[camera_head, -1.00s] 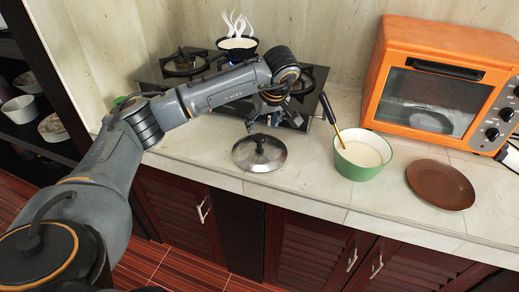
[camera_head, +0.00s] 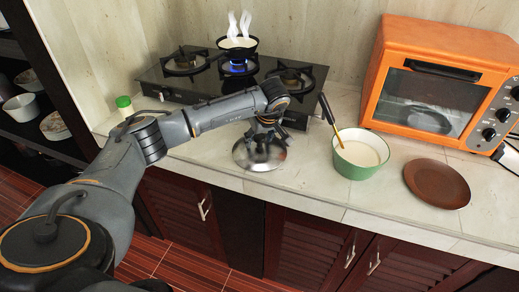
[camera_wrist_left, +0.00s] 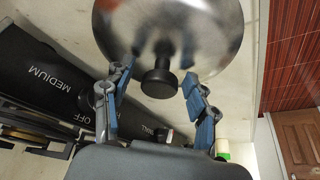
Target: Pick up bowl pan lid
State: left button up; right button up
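The pan lid (camera_head: 256,162), a round shiny metal disc, lies on the stone counter in front of the stove. In the left wrist view the lid (camera_wrist_left: 205,35) fills the top, with its dark knob (camera_wrist_left: 158,83) towards me. My left gripper (camera_head: 262,143) is over the lid in the head view and hides part of it and its knob. In the left wrist view the left gripper's fingers (camera_wrist_left: 157,80) are open, one on each side of the knob, with gaps between them and it. My right gripper is in neither view.
A green bowl (camera_head: 355,172) with pale contents and a utensil stands right of the lid. A brown plate (camera_head: 437,184) and an orange oven (camera_head: 440,85) are farther right. Behind is the black stove (camera_head: 160,75) with a steaming pan (camera_head: 237,50) over a blue flame.

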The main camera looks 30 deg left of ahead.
pick_arm(q)
grip_shut()
jog(key=shift+r, duration=0.1)
